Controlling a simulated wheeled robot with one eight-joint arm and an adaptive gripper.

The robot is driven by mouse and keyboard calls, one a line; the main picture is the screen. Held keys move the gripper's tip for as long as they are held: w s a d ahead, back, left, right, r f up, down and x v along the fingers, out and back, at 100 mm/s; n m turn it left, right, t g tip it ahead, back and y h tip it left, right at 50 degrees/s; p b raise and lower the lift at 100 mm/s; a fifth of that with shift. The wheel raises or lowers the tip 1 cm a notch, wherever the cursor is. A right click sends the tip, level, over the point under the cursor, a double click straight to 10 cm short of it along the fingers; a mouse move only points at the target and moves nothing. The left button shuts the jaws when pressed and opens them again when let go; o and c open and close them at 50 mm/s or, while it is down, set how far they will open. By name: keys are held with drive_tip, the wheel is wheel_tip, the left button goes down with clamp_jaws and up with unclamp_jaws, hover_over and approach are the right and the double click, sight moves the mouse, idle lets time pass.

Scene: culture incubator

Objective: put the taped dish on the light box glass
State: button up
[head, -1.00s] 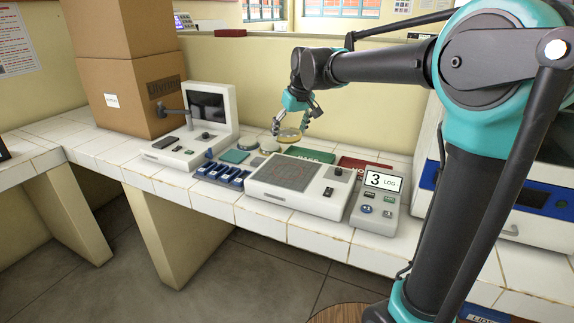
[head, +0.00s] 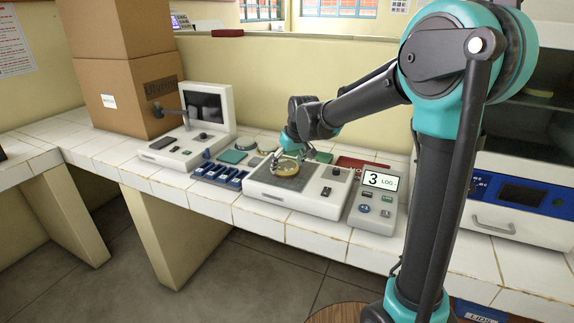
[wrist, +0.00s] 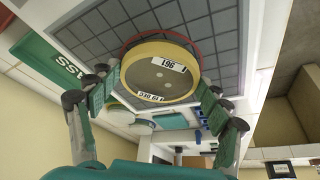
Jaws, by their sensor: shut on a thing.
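The taped dish (head: 283,169) is a round, shallow dish with a yellow rim. In the wrist view the dish (wrist: 160,75) shows labels reading "196" and "10 DEC", and a red band shows along its far edge. My gripper (head: 289,159) is shut on the dish; in the wrist view its green-padded fingers (wrist: 153,95) stand at either side of it. The dish is over the gridded grey glass (head: 284,186) of the white light box (head: 318,201). I cannot tell whether it touches the glass. The grid (wrist: 215,28) fills the background behind the dish in the wrist view.
A grey log device (head: 376,200) showing "3" stands right of the light box. A blue rack (head: 220,175) lies to its left, with a screened instrument (head: 200,125) beyond. A green PASS mat (wrist: 62,60) and a red mat (head: 362,164) lie behind.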

drive_tip(key=o, duration=1.2)
drive_tip(key=shift+f, duration=0.1)
drive_tip(key=shift+o, duration=0.2)
drive_tip(key=v, duration=1.2)
